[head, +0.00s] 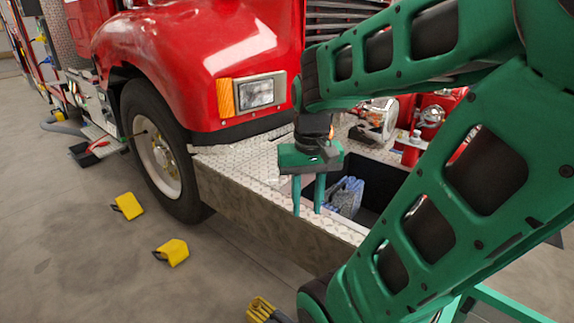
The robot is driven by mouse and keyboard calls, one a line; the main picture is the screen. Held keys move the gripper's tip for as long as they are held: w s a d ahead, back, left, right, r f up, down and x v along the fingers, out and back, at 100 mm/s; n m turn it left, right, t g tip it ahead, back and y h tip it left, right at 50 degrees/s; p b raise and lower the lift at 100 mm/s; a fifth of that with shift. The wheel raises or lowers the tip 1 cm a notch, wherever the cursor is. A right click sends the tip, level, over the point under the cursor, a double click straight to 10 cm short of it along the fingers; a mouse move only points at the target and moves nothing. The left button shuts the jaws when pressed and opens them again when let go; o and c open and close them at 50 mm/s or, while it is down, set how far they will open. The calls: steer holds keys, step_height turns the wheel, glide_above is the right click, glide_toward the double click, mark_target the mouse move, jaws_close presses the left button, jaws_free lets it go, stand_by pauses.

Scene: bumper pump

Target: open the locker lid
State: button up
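My gripper (308,204) points down over the front bumper deck of a red fire truck, with its two green fingers apart and nothing seen between them. Just right of the fingers is an open dark locker well (375,192) sunk in the bumper. A blue-grey bundle (346,195) lies inside it. I cannot pick out a separate lid; bare tread plate (240,160) covers the deck left of the gripper. My arm hides the right part of the bumper. I cannot tell whether the fingertips touch the bumper.
The truck's front wheel (160,165) is to the left. Yellow wheel chocks (128,206) (172,252) lie on the floor.

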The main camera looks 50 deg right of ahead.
steer(key=w+d+m+t, duration=0.1)
steer(key=w+d+m, duration=0.6)
steer(key=w+d, duration=1.6)
steer(key=w+d+f+m+t, duration=0.1)
steer(key=w+d+f+m, duration=0.2)
steer(key=w+d+f, duration=0.3)
steer(key=w+f, duration=0.1)
steer(key=f, duration=0.2)
steer(key=w+f, duration=0.1)
steer(key=f, duration=0.2)
steer(key=w+d+f, duration=0.1)
steer(key=f, duration=0.2)
steer(key=shift+w, duration=0.15)
